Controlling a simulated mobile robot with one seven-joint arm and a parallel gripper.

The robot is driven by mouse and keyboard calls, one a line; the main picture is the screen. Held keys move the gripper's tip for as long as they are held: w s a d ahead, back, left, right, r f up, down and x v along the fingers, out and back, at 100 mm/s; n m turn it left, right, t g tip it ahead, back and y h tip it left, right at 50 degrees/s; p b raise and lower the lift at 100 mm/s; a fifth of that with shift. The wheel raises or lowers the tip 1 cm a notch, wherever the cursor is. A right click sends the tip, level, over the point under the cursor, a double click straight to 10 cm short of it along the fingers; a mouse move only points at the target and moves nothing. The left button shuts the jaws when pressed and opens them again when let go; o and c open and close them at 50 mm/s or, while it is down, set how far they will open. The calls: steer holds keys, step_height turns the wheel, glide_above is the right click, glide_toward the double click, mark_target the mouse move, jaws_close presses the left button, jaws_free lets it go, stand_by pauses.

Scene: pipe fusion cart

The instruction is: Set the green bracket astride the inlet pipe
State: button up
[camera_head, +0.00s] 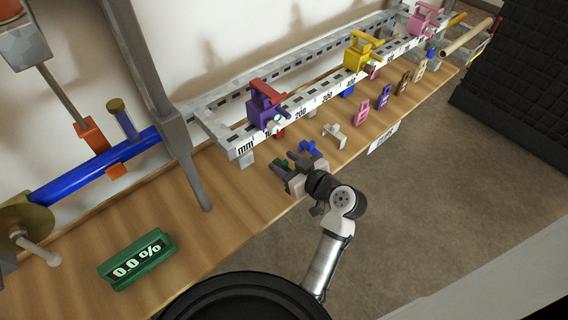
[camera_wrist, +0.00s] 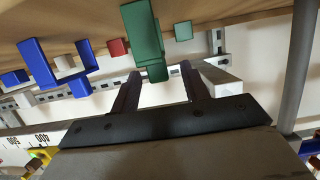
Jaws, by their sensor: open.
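The green bracket (camera_head: 281,163) is on the wooden bench near the front edge, partly hidden by my gripper (camera_head: 292,168). In the wrist view, the green bracket (camera_wrist: 143,40) is at the fingertips of my open gripper (camera_wrist: 160,74), nearer the left finger. I cannot tell whether a finger touches it. A blue pipe (camera_head: 72,186) runs along the left, with an orange fitting (camera_head: 92,138) around it. A tan pipe (camera_head: 462,38) is at the far right. No label shows which is the inlet pipe.
A blue bracket (camera_head: 310,149) and a white bracket (camera_head: 334,135) stand close beside my gripper. A millimetre rail (camera_head: 318,98) with coloured clamps runs behind. A grey post (camera_head: 182,145) stands between my gripper and the blue pipe. A green display (camera_head: 137,260) lies front left.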

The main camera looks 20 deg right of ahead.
mark_target(284, 161)
steer(key=shift+w+a+f, duration=0.15)
steer(key=shift+w, duration=0.3)
steer(key=shift+c, duration=0.2)
jaws_close()
steer(key=shift+r+b, duration=0.3)
steer(key=shift+r, duration=0.35)
step_height(284, 161, up, 2)
steer(key=shift+r+b, duration=0.1)
steer(key=shift+b, duration=0.3)
steer(key=s+d+b, duration=0.1)
steer(key=s+d, duration=0.2)
steer(key=s, duration=0.5)
steer(key=s+d+b, duration=0.2)
steer(key=s+d, duration=0.1)
steer(key=s, duration=0.6)
steer(key=shift+d, duration=0.1)
